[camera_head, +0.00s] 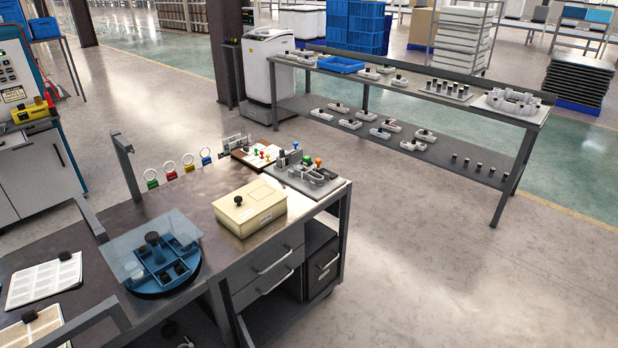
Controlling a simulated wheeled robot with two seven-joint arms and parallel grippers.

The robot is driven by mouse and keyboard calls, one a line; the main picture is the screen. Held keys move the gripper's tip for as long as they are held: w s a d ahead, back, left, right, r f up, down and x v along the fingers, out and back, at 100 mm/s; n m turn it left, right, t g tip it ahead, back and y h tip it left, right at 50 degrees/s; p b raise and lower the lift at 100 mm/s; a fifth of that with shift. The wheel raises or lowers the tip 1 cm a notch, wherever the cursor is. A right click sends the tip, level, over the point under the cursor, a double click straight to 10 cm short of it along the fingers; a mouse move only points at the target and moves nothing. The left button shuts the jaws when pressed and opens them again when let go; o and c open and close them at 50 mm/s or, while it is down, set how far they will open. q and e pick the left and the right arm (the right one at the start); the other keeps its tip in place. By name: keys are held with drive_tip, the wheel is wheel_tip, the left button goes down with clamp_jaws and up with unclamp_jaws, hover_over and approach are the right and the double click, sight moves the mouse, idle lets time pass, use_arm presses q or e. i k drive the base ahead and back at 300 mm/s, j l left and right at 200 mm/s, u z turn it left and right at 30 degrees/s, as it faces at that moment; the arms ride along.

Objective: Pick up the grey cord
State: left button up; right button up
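I cannot make out the grey cord with certainty. A small grey curved shape (322,173) lies on a grey test board (338,184) at the far right end of the workbench; it may be a cord, but it is too small to tell. The board also bears a green and an orange knob. Neither my left nor my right gripper is in view.
A rack table (415,100) stands behind. The floor (440,270) at right is clear.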

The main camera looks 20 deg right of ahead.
sight(308, 175)
drive_tip(key=z, duration=1.65)
drive_tip(key=i, duration=4.65)
drive_tip(key=u, duration=1.75)
drive_tip(key=i, duration=0.05)
